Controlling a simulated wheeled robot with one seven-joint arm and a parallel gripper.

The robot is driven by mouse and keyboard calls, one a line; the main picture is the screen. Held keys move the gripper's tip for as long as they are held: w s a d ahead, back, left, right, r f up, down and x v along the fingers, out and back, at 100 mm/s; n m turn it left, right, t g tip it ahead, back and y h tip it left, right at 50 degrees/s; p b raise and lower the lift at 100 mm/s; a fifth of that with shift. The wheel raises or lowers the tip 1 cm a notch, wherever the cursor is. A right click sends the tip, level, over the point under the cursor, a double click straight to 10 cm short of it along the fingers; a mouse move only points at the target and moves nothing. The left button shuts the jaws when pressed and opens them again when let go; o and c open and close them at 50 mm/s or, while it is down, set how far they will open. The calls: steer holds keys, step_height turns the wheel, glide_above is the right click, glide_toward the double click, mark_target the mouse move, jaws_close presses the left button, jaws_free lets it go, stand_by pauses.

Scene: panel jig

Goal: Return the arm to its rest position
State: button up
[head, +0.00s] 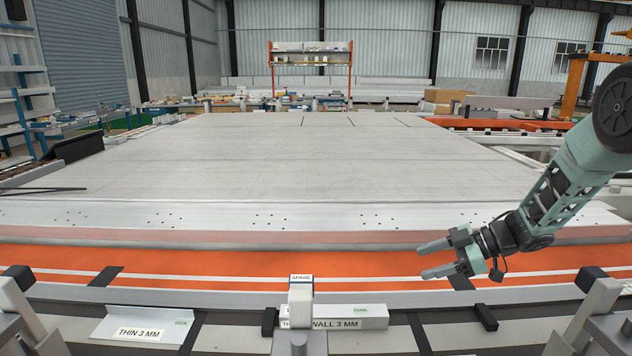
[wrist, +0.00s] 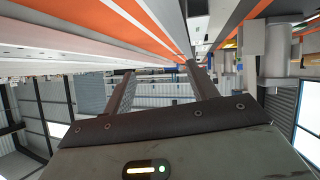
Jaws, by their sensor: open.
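My gripper (head: 430,260) is at the right in the head view, at the end of my arm reaching in from the right edge. Its two fingers point left and stand apart with nothing between them. It hangs over the orange strip (head: 240,264) in front of the large grey panel bed, touching nothing that I can see. In the wrist view the two fingers of my gripper (wrist: 158,75) are spread, and the view is tilted, with the orange strip at the top.
The wide grey panel bed (head: 300,165) is bare. A black block (head: 486,318) lies below my gripper.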

steer(key=s+a+r+m+t+h, duration=0.1)
steer(key=a+r+m+t+h, duration=0.4)
steer(key=a+r, duration=0.5)
steer(key=s+a+f+m+g+h+p, duration=0.1)
steer(key=s+m+g+h, duration=0.3)
steer(key=s, duration=3.2)
steer(key=f+g+h, duration=0.1)
steer(key=g+h, duration=0.1)
steer(key=g, duration=0.2)
steer(key=shift+s+a, duration=0.35)
steer(key=shift+a, duration=0.05)
